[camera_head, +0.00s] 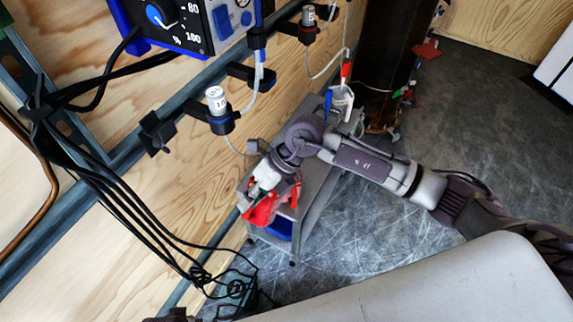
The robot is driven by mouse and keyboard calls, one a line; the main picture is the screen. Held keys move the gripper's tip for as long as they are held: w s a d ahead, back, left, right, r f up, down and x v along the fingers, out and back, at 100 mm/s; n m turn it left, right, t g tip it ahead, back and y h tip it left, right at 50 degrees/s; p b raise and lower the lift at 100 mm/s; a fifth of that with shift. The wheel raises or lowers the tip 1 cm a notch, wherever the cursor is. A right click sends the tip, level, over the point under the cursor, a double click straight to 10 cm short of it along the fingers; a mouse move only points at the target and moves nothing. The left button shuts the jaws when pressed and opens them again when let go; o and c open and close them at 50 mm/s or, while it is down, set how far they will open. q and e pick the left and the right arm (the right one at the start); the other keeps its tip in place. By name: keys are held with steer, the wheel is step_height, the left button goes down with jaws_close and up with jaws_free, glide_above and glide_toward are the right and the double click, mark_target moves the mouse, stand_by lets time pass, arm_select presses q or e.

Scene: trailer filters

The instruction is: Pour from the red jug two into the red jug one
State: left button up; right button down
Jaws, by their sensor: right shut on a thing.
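My right gripper (268,182) reaches in from the right over the small grey cart and is shut on a red jug (260,210) at the cart's near end. More red shows just right of the gripper. I cannot tell whether that is the other red jug or part of the same one. The gripper and wrist hide much of the red, so I cannot make out a jug's mouth, its tilt or any liquid. Which jug is one and which is two cannot be told.
The grey cart (318,181) stands along the wooden wall, with a blue item (276,228) on its lower shelf. A white bottle with a red top (342,98) is at its far end. Rail fittings and black cables (118,190) are on the left. Floor (350,240) right of the cart is clear.

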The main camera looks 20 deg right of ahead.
arm_select(q)
steer(key=shift+s+r, duration=0.1)
steer(key=shift+r, duration=0.25)
arm_select(e)
steer(key=shift+w+d+r, duration=0.1)
steer(key=shift+w+r, duration=0.05)
steer(key=shift+r, duration=0.25)
arm_select(q)
steer(key=shift+w+r, duration=0.25)
steer(key=shift+r, duration=0.1)
arm_select(e)
steer(key=shift+d+r+y, duration=0.1)
steer(key=shift+r+y, duration=0.1)
steer(key=shift+y, duration=0.1)
arm_select(q)
steer(key=shift+r, duration=0.1)
arm_select(e)
steer(key=shift+w+g, duration=0.1)
steer(key=shift+g, duration=0.2)
steer(key=shift+r, duration=0.15)
arm_select(q)
steer(key=shift+w+r, duration=0.2)
steer(key=shift+r, duration=0.05)
arm_select(e)
steer(key=shift+d+r, duration=0.1)
arm_select(q)
steer(key=shift+b, duration=0.3)
arm_select(e)
steer(key=shift+w+r, duration=0.1)
